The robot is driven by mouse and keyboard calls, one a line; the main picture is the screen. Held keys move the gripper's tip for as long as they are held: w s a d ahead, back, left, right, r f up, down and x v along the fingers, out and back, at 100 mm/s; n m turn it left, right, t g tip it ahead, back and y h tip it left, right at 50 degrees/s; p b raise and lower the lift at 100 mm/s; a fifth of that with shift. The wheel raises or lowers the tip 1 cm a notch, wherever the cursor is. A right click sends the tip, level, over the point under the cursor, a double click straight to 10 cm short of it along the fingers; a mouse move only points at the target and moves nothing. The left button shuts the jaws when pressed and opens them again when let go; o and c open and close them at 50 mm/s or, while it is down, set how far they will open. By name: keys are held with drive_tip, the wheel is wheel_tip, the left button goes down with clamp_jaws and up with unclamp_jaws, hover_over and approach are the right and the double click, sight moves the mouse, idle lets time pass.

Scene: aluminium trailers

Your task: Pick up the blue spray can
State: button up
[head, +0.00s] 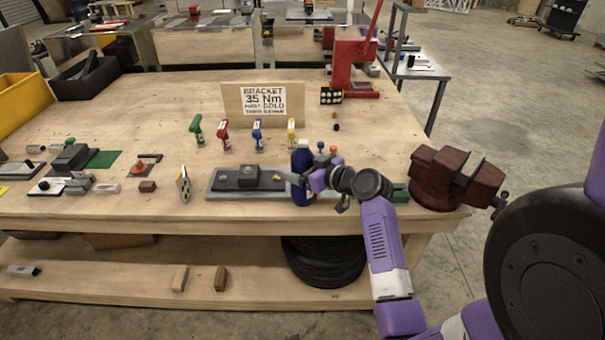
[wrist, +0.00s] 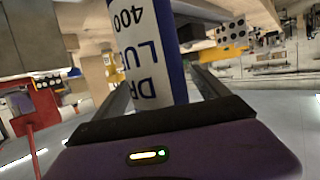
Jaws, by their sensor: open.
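The blue spray can (head: 302,160) stands upright on the wooden workbench, at the right end of a dark grey plate. In the wrist view the can (wrist: 147,50) shows a white label with upside-down dark lettering. My gripper (head: 313,180) comes in from the right at the can's side, low over the bench. In the wrist view its fingers (wrist: 162,85) are open, one on each side of the can. I cannot tell whether either finger touches it. My gripper hides part of the can in the head view.
The grey plate with dark blocks (head: 240,181) lies just left of the can. A dark red vise (head: 452,178) stands at the right bench edge. Several coloured tools (head: 257,135) stand behind, before a bracket sign (head: 263,103). A black coil (head: 325,262) lies on the lower shelf.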

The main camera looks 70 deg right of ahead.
drive_tip(key=shift+w+d+f, duration=0.2)
drive_tip(key=shift+w+d, duration=0.05)
drive_tip(key=shift+w, duration=0.25)
drive_tip(key=c, duration=1.7)
clamp_jaws()
drive_tip(key=shift+r, duration=0.15)
